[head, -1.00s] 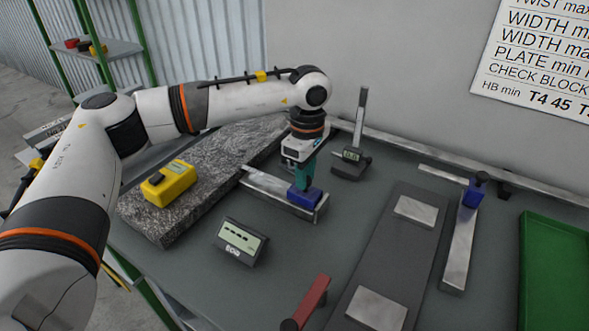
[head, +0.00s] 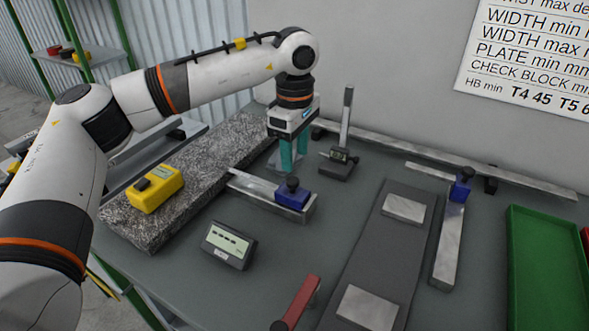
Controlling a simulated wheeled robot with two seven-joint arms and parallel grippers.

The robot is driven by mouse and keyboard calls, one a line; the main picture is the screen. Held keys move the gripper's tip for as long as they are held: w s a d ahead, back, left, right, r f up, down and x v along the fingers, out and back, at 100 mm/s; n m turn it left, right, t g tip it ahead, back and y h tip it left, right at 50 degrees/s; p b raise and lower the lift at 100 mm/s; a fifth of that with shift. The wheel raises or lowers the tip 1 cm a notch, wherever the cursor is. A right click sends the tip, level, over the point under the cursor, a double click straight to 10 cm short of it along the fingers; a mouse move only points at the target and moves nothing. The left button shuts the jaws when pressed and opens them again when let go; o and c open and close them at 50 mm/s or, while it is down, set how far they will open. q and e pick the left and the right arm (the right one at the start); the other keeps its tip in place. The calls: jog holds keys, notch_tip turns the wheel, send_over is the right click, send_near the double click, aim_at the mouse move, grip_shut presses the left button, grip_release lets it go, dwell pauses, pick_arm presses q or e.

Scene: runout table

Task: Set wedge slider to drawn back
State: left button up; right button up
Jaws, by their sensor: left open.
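A blue slider block (head: 291,197) with a black knob on top sits near the right end of a short metal rail (head: 252,183) on the table. A second blue block (head: 460,189) with a dark knob sits at the far end of another metal rail (head: 448,246) to the right. I cannot tell from the picture which one is the wedge slider. My left gripper (head: 288,168) points down with its teal fingers open and empty, just above and behind the first blue block, apart from its knob. My right gripper is not in view.
A stone slab (head: 215,165) with a yellow device (head: 155,188) lies at left. A display box (head: 229,244) stands in front. A gauge stand (head: 340,165) rises close behind the gripper. A dark plate (head: 384,255), red-handled tool (head: 301,302) and green tray (head: 548,265) lie further right.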

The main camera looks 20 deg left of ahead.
aim_at(295, 180)
pick_arm(q)
notch_tip(295, 180, up, 6)
jog(key=shift+f, duration=0.1)
dwell(0.4)
